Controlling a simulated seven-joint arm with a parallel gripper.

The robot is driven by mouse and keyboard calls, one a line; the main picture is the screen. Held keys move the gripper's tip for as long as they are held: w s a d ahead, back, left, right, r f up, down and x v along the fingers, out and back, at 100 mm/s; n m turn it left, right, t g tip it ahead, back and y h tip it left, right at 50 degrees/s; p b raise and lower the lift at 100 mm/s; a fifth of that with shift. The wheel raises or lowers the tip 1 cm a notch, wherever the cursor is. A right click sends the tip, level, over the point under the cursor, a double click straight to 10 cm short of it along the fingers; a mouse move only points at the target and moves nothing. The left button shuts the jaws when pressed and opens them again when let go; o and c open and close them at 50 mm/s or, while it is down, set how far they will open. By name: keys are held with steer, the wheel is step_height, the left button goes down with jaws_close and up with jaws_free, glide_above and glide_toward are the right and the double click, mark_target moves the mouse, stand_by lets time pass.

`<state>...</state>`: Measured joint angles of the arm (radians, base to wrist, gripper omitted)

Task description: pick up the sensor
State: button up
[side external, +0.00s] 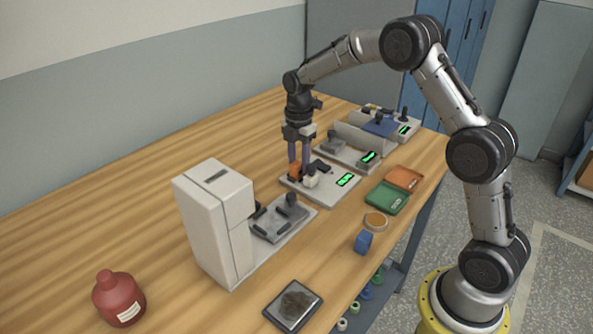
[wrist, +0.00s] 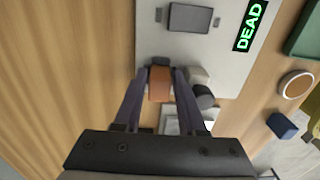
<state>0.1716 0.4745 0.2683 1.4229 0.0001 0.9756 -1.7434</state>
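An orange-brown block (wrist: 159,84), possibly the sensor, is on a grey station plate; it also shows in the side view (side external: 294,170). No label names it. My gripper (wrist: 160,74) points down at the plate, with one finger on each side of the block. The fingertips are very close to its sides; I cannot tell whether they touch it. In the side view my gripper (side external: 299,168) is low over the same plate (side external: 327,193). A pale block and a dark round knob (wrist: 204,97) stand just right of the right finger. The fingers partly hide the plate.
The plate carries a green "DEAD" display (wrist: 250,25) and a dark pad (wrist: 190,18). A white machine (side external: 215,220) stands nearer the camera. Green (side external: 387,197) and orange (side external: 404,178) trays and a blue block (side external: 363,241) lie to the right. The left table is mostly clear.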

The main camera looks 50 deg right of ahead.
steer(key=shift+c, duration=0.3)
jaws_close()
